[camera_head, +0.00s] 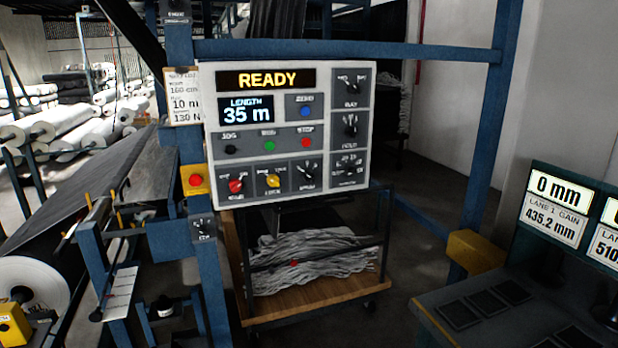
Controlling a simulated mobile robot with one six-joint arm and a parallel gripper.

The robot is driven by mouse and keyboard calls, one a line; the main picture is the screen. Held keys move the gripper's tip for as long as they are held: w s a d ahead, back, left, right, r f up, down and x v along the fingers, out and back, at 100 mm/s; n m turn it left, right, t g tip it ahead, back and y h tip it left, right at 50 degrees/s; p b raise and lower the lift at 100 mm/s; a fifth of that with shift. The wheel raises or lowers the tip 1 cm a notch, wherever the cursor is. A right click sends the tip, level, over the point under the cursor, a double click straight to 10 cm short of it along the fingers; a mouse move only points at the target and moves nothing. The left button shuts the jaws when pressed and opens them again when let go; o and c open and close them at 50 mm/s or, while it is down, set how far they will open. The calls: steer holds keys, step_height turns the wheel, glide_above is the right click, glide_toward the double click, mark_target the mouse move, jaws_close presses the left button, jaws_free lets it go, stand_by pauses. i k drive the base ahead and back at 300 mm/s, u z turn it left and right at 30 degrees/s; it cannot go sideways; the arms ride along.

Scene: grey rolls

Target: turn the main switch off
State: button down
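A white control panel (288,130) hangs on the blue frame in the centre. Its top display (267,79) reads READY and a smaller display (246,110) reads LENGTH 35 m. At its lower left is a red rotary knob (236,185), with a yellow rotary knob (272,181) to its right and a black one (307,172) beyond. The small labels are too blurred to read, so I cannot tell for certain which is the main switch; the red knob looks the likeliest. My gripper is not in view.
The panel also has a blue button (306,112), a green button (269,146) and a red button (305,142). A yellow box with a red button (196,180) sits left of it. A wooden cart (322,299) stands below. A console (560,215) is at right.

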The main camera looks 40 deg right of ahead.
mark_target(234, 184)
steer(key=u, duration=0.95)
steer(key=k, duration=0.1)
steer(key=z, duration=2.1)
steer(key=k, duration=0.9)
steer(key=u, duration=0.15)
steer(key=i, duration=0.6)
